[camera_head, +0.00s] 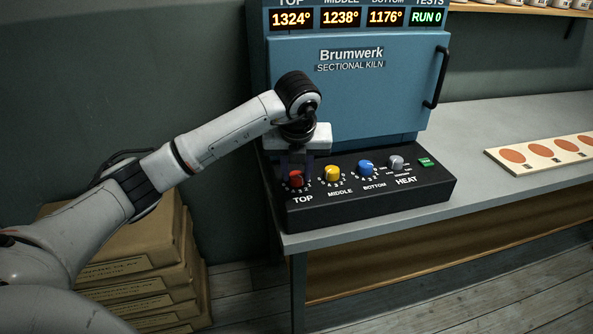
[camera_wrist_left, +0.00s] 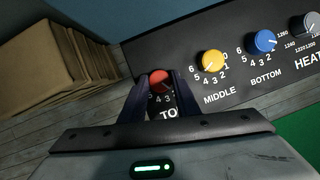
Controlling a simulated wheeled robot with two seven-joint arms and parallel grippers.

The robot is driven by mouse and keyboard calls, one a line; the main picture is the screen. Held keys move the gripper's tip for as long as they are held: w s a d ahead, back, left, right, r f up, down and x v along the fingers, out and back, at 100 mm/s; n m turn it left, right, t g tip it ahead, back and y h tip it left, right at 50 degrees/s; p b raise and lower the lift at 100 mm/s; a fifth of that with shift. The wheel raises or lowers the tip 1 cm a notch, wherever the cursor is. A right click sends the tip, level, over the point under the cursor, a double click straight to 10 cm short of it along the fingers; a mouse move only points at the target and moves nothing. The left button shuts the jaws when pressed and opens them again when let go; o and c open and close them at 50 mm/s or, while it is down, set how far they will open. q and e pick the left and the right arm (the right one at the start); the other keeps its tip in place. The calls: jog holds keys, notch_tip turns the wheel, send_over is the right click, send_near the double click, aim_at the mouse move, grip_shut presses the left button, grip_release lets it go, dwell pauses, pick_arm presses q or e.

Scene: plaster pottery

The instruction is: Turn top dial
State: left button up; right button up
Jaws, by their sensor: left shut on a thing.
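The red top dial (camera_head: 296,179) sits at the left end of the black control panel (camera_head: 420,190) on the front of the blue kiln (camera_head: 350,95). My left gripper (camera_head: 294,172) reaches down over it from above. In the left wrist view the fingers of my left gripper (camera_wrist_left: 160,88) stand on both sides of the red dial (camera_wrist_left: 160,80) and are shut on it. The fingers partly hide the numbers around the dial and the TOP label. The display above reads 1324° for top, 1238° for middle and 1176° for bottom. My right gripper is not in view.
Right of the red dial are a yellow middle dial (camera_head: 332,173), a blue bottom dial (camera_head: 366,167), a grey heat dial (camera_head: 397,162) and a green button (camera_head: 426,162). A board with orange discs (camera_head: 540,154) lies on the bench at right. Boxes (camera_head: 150,270) are stacked at lower left.

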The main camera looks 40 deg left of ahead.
pick_arm(q)
jog(key=o, duration=1)
jog(key=shift+o, duration=0.2)
jog(key=shift+r, duration=0.15)
jog(key=v, duration=1)
